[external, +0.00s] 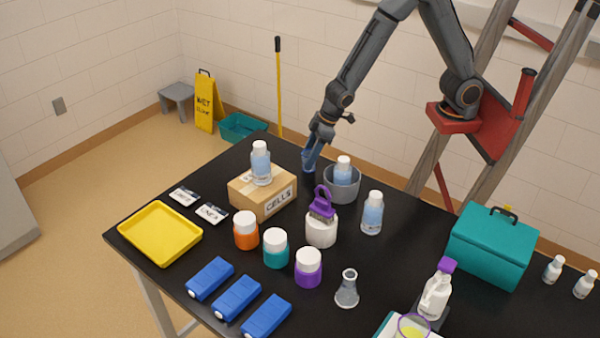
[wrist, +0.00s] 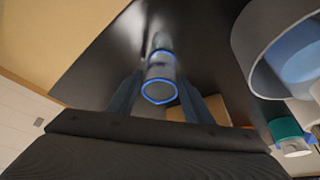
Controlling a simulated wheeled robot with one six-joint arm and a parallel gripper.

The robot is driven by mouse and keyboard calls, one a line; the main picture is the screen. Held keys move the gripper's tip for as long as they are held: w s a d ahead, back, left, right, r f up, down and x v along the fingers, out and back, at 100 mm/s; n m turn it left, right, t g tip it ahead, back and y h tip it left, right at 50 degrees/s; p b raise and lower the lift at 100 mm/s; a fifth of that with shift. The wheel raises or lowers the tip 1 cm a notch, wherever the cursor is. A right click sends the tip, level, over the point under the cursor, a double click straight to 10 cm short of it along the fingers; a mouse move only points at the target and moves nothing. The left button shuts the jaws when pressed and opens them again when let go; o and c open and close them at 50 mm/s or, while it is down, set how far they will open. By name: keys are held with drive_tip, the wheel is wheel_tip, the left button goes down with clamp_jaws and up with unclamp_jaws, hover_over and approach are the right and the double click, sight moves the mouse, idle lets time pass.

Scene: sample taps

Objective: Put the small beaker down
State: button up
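The small beaker (wrist: 159,80) is a clear, narrow vessel with a blue rim, seen from above in the wrist view. It stands upright between the two fingers of my gripper (wrist: 160,84), which are shut on it. A reflection joins its foot on the black table, so it is at or very near the surface; I cannot tell if it bears on it. In the external view my gripper (external: 309,158) is low at the table's far edge, behind the box and left of the grey tub, and the beaker is hard to make out there.
The grey tub (external: 341,188) with a bottle in it is close on the right. The cardboard box (external: 262,197) with a bottle on top is at front left. A white jar with a purple clamp (external: 321,228) is in front. The table's far edge is close behind.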

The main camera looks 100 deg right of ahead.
drive_tip(key=shift+o, duration=0.5)
drive_tip(key=shift+r, duration=0.2)
drive_tip(key=shift+s+r, duration=0.1)
drive_tip(key=shift+r, duration=0.25)
drive_tip(key=v, duration=1.1)
drive_tip(key=s+d+f+g, duration=0.1)
drive_tip(key=s+d+f, duration=0.1)
drive_tip(key=s, duration=0.6)
drive_tip(key=s+d+f+g, duration=0.2)
drive_tip(key=s+f, duration=0.3)
drive_tip(key=s, duration=0.4)
drive_tip(key=shift+d+g+b, duration=0.3)
drive_tip(key=shift+f, duration=0.1)
